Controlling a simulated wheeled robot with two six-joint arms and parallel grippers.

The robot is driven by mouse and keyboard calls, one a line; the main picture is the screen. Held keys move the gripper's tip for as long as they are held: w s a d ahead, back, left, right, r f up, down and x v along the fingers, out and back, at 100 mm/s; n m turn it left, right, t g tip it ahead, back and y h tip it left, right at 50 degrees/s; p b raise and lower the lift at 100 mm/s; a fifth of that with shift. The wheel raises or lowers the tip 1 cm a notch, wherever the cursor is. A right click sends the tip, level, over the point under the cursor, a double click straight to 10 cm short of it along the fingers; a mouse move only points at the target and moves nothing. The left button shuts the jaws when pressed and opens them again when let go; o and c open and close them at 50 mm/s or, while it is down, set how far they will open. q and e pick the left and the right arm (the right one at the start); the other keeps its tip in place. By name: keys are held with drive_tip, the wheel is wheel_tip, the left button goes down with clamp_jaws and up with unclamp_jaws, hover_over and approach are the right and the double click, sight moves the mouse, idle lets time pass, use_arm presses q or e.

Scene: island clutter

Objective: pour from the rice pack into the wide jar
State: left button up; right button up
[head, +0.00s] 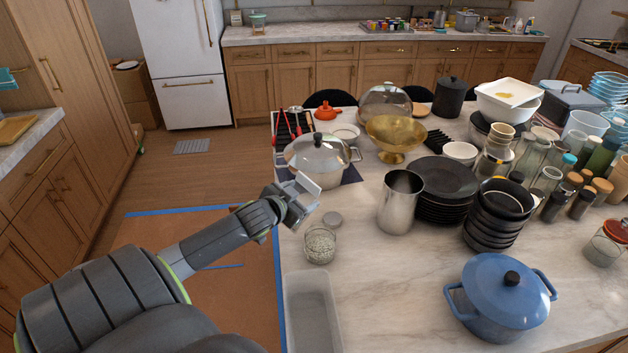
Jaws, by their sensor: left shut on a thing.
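My left gripper (301,203) is over the island's left edge, shut on a small pale thing (309,183). I take this to be the rice pack, but the gripper hides most of it and its print and opening cannot be made out. The wide jar (320,246) is short, clear glass and stands upright and open on the marble, below and slightly right of the gripper. Whitish, grainy contents show in it. My right gripper is not in view.
A lidded steel pot (318,161) stands close behind the gripper. A steel cylinder (400,202) and stacked black plates (446,190) stand right of the jar. A grey tray (312,312) and blue pot (499,297) are in front. Marble between them is clear.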

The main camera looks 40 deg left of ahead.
use_arm(q)
drive_tip(key=shift+d, duration=0.1)
drive_tip(key=shift+w+d+f+m+y, duration=0.1)
drive_tip(key=shift+d+f+m+y, duration=0.15)
drive_tip(key=shift+d+m+y, duration=0.2)
drive_tip(key=shift+d+f+m+y, duration=0.2)
drive_tip(key=shift+d+m+y, duration=0.15)
drive_tip(key=shift+d+m, duration=0.3)
drive_tip(key=shift+a, duration=0.1)
drive_tip(key=shift+d+f+m+y+b, duration=0.3)
drive_tip(key=shift+d+f+m, duration=0.05)
drive_tip(key=shift+m, duration=0.05)
drive_tip(key=shift+d, duration=0.15)
drive_tip(key=shift+t, duration=0.3)
